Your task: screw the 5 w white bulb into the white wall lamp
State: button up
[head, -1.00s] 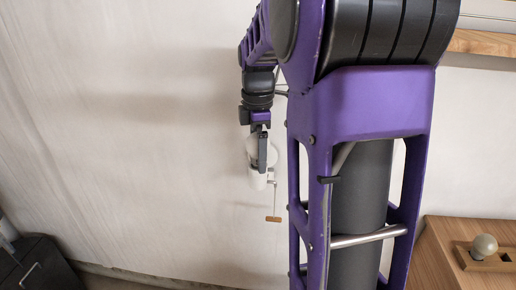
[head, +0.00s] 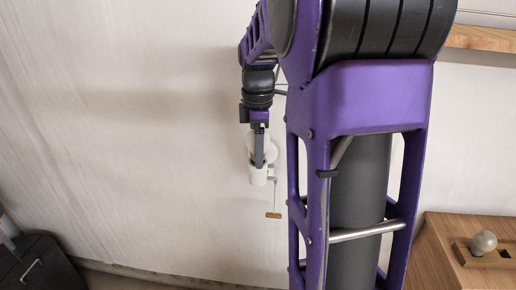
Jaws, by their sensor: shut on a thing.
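The white wall lamp (head: 257,178) is on the pale wall near the middle of the head view. A white cylindrical part shows just below my gripper, and a round white part shows behind it. A thin pull cord with a small wooden handle hangs at its right. My gripper (head: 260,160) points down at the lamp's upper end, its fingers overlapping the lamp in the picture. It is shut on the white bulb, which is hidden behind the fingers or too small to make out. Whether the bulb touches the socket cannot be told.
A cream round bulb (head: 484,242) stands in a wooden holder (head: 463,254) on a wooden cabinet (head: 440,238) at the right. A dark cabinet (head: 50,265) with a handle is at the lower left. A wooden shelf edge (head: 485,43) is at the upper right. The wall left of the lamp is clear.

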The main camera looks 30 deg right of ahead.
jog(key=m+p, duration=0.1)
jog(key=m, duration=0.4)
jog(key=shift+r, duration=0.15)
jog(key=m, duration=0.5)
jog(key=m, duration=1.1)
jog(key=shift+m, duration=0.3)
jog(key=o, duration=1.3)
jog(key=shift+c, duration=0.2)
